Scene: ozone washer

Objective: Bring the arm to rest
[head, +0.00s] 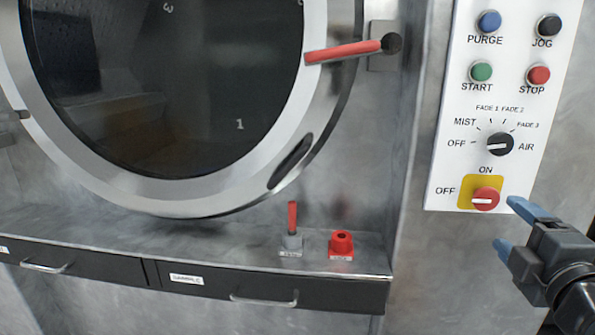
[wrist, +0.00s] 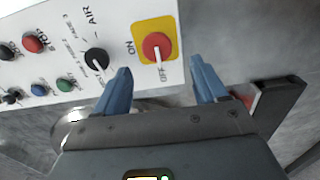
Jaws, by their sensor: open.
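My gripper (head: 512,228) is at the lower right in the head view, just right of and below the red on/off switch (head: 486,199). Its two blue fingers are apart with nothing between them. In the wrist view my gripper (wrist: 160,72) also stands open, and the red switch (wrist: 157,46) shows beyond the gap between the fingers. The switch sits on a yellow plate, and its white line points toward OFF. The fingers look apart from the switch; the exact distance is hard to tell.
The white control panel (head: 450,110) carries several coloured buttons and a black dial (head: 500,144). Left is a round washer door (head: 313,75) with a red handle (head: 343,51). A red lever (head: 292,217) and red knob (head: 342,243) stand on the ledge above black drawers (head: 200,290).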

